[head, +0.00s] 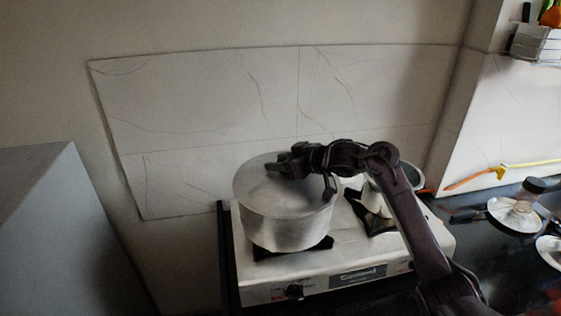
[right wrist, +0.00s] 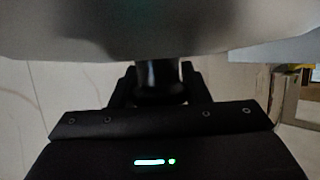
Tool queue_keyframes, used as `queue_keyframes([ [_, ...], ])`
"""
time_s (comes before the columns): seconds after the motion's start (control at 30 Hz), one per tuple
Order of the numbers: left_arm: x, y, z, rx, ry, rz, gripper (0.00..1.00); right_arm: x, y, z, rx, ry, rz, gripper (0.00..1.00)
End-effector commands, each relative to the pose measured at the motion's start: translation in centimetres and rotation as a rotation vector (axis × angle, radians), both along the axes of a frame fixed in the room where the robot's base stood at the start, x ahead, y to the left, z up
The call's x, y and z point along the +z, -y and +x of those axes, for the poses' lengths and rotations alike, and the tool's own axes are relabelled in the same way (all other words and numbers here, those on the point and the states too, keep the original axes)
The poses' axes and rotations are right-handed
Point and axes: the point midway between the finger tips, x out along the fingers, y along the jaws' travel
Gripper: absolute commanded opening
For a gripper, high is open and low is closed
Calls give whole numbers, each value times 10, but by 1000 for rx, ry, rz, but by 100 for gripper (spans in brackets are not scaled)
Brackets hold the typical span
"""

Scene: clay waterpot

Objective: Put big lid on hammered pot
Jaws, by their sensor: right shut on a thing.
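The hammered pot (head: 285,231) is a large silvery metal pot on the left burner of the stove. The big lid (head: 258,181), a flat grey metal disc, lies over the pot's mouth; I cannot tell if it is fully seated. My right gripper (head: 283,168) is above the lid and shut on its knob, which the fingers mostly hide in the head view. In the right wrist view, the fingers (right wrist: 160,85) close around a dark knob (right wrist: 158,72) under the grey lid surface (right wrist: 150,30). My left gripper is not in view.
The white two-burner stove (head: 320,283) stands against a marbled wall panel. A smaller pot (head: 374,200) sits on the right burner, partly behind my right arm. A grey cabinet (head: 60,230) stands at left.

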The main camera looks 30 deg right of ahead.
Motion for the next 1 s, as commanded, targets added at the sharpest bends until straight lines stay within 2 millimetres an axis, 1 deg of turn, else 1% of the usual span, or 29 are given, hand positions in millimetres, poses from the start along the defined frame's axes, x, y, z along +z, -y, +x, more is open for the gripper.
queue_keyframes([
  [0.47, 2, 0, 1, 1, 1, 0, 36, -6, -1, -1, 2, -7, 0, 9],
  [0.5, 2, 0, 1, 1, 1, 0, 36, -6, -1, -1, 3, -7, 0, 45],
  [0.67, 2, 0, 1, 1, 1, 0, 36, -6, -1, -1, 2, -7, 0, 66],
  [0.7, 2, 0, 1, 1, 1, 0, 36, -6, -1, -1, 2, -6, 0, 67],
  [1.0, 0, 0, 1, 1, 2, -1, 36, -6, 1, -3, 1, -6, -1, 67],
])
